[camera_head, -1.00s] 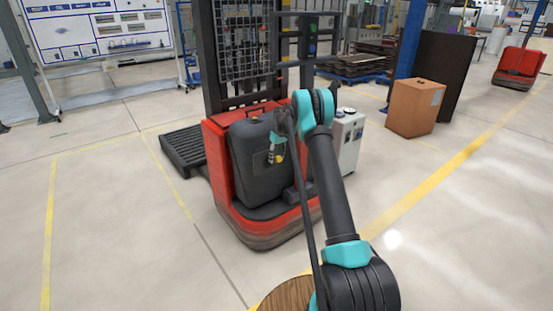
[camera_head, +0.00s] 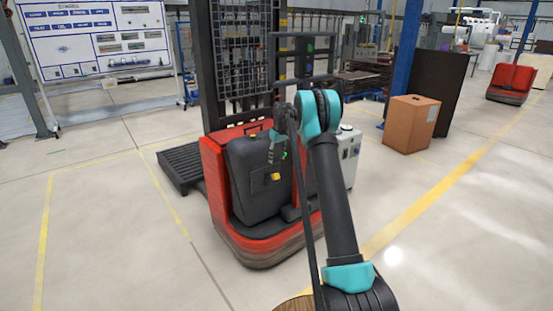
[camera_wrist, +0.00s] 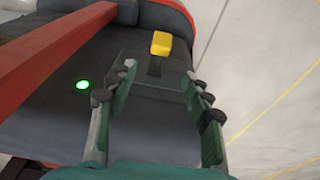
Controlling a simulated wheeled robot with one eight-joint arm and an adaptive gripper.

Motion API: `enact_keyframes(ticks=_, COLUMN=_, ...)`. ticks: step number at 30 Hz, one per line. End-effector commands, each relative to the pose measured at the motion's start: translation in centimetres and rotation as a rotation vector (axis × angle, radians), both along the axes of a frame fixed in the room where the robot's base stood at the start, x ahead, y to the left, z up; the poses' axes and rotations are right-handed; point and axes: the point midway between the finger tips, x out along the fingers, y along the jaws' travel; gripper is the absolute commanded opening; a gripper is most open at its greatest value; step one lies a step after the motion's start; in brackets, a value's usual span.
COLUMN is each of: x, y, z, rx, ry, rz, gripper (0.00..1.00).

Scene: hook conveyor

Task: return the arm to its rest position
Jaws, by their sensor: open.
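My arm reaches up from the bottom of the head view, bent at a black and teal joint. My gripper (camera_head: 278,152) is small there, in front of the dark back panel of a red forklift truck (camera_head: 213,190). In the wrist view my gripper (camera_wrist: 158,84) shows its two green fingers with dark pads spread apart and nothing between them. A yellow-topped lever (camera_wrist: 161,43) on the dark panel lies beyond the fingertips, apart from them. It also shows in the head view (camera_head: 275,177). A green light (camera_wrist: 83,85) glows on the panel left of the fingers.
A red bar (camera_wrist: 60,60) crosses the upper left of the wrist view, close to the left finger. A white cabinet (camera_head: 349,155) stands behind the arm. A cardboard box (camera_head: 409,124) is further right.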

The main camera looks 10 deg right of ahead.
Motion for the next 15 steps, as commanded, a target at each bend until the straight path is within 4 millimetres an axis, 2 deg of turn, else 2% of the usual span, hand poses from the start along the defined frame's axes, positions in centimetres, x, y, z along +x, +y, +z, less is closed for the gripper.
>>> enact_keyframes(ticks=4, x=-0.5, y=-0.1, z=0.4, rx=0.000, ry=-0.002, rz=-0.007, gripper=0.50)
enact_keyframes(ticks=8, x=-2.7, y=-0.4, z=1.8, rx=0.000, ry=-0.011, rz=-0.033, gripper=0.50)
enact_keyframes(ticks=15, x=-10.2, y=-1.3, z=5.3, rx=0.003, ry=-0.040, rz=-0.119, gripper=0.50)
